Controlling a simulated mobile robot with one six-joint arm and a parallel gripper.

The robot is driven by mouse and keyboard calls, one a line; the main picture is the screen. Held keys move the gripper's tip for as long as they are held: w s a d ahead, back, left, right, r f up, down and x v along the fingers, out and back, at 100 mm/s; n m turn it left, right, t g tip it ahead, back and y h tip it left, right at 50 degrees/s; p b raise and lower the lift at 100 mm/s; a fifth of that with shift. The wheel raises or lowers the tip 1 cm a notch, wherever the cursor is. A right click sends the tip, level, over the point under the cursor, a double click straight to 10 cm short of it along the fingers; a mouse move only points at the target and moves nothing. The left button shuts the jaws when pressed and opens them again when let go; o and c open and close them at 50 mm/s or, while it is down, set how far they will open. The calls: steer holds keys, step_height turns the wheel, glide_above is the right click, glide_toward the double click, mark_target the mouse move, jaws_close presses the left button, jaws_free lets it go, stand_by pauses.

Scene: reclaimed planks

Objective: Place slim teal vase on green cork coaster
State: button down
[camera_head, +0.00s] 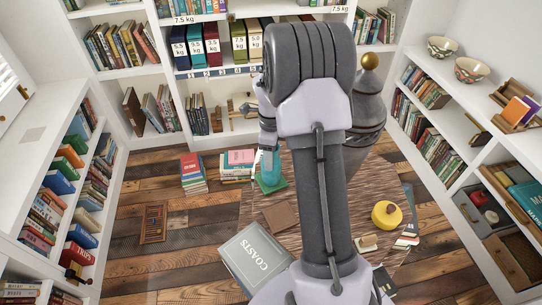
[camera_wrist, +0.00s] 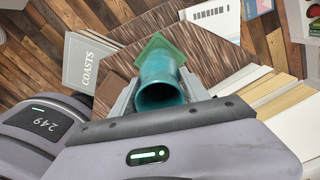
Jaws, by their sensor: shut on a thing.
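My gripper (camera_wrist: 160,97) is shut on the slim teal vase (camera_wrist: 161,82), with one finger on each side of it. In the wrist view I look down into the vase's open mouth. The green cork coaster (camera_wrist: 157,48) shows just beyond the vase, partly hidden by it. In the head view the vase (camera_head: 269,166) looks upright in my gripper (camera_head: 268,146), over the green coaster (camera_head: 273,186). I cannot tell whether its base touches the coaster. My arm hides the area to the right.
The brown striped surface (camera_head: 335,215) under the coaster also bears a brown square (camera_head: 281,218), a grey COASTS book (camera_head: 255,255) and a yellow round object (camera_head: 387,214). Book stacks (camera_head: 238,166) stand close left of the vase. Shelves line the walls.

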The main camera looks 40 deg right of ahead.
steer(key=shift+f, duration=0.2)
steer(key=c, duration=0.6)
jaws_free()
steer(key=shift+o, duration=0.2)
steer(key=shift+r, duration=0.1)
steer(key=s+a+r+n+t+p, duration=0.1)
steer(key=a+r+n+p, duration=0.15)
steer(key=r, duration=0.65)
steer(key=a+r+n+p, duration=0.2)
steer(key=a+r, duration=0.1)
steer(key=r, duration=0.7)
steer(key=s+a+r+n+t, duration=0.1)
steer(key=s+a+r+n, duration=0.3)
steer(key=a, duration=0.2)
steer(key=s+a+r+n+t, duration=0.1)
steer(key=s+a+r+n, duration=0.25)
steer(key=a, duration=0.25)
steer(key=s+a+n+t+y, duration=0.2)
steer(key=s+a+n, duration=0.7)
steer(key=s+n, duration=0.2)
steer(key=shift+s+t, duration=0.4)
steer(key=shift+s, duration=0.4)
